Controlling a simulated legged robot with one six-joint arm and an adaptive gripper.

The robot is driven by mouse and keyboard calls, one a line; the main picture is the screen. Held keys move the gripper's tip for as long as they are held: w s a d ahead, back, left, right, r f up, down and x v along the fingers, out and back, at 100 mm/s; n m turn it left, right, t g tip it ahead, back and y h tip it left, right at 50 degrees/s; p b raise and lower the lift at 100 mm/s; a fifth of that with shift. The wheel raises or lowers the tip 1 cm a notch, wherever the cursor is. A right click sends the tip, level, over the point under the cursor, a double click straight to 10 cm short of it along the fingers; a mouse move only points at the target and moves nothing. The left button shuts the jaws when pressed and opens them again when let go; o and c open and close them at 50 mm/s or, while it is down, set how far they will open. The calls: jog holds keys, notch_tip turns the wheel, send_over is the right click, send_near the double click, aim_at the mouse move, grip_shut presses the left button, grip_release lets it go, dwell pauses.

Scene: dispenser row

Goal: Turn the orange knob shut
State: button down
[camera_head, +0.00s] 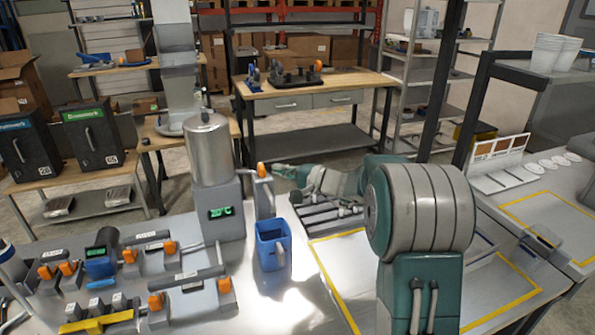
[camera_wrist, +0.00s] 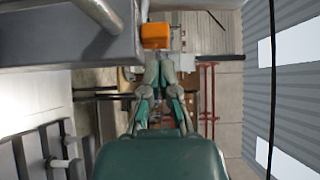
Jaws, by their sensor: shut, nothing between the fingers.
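The orange knob (camera_head: 262,170) is on the front of a silver dispenser (camera_head: 209,148) with a grey base and a green temperature display. It also shows at the top centre of the wrist view (camera_wrist: 155,35). My gripper (camera_head: 278,168) is shut and empty, its fingertips pointing left at the knob. In the wrist view my gripper (camera_wrist: 159,58) has its fingertips right below the knob; whether they touch it I cannot tell. A blue container (camera_head: 272,246) stands on the bench beneath the knob.
Several valves with orange handles (camera_head: 157,301) lie on the bench at the left. A dark slotted rack (camera_head: 325,215) stands under my arm. A yellow-outlined area (camera_head: 350,262) lies right of the blue container. A workbench (camera_head: 310,82) stands behind.

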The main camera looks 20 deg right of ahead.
aim_at(262, 177)
jog(key=shift+a, duration=0.6)
jog(key=shift+s+a, duration=0.35)
jog(key=shift+s, duration=0.1)
dwell(1.3)
jog(key=shift+a, duration=0.1)
jog(key=shift+s+a, duration=0.25)
jog(key=shift+a, duration=0.25)
jog(key=shift+s+a, duration=0.1)
jog(key=shift+a, duration=0.9)
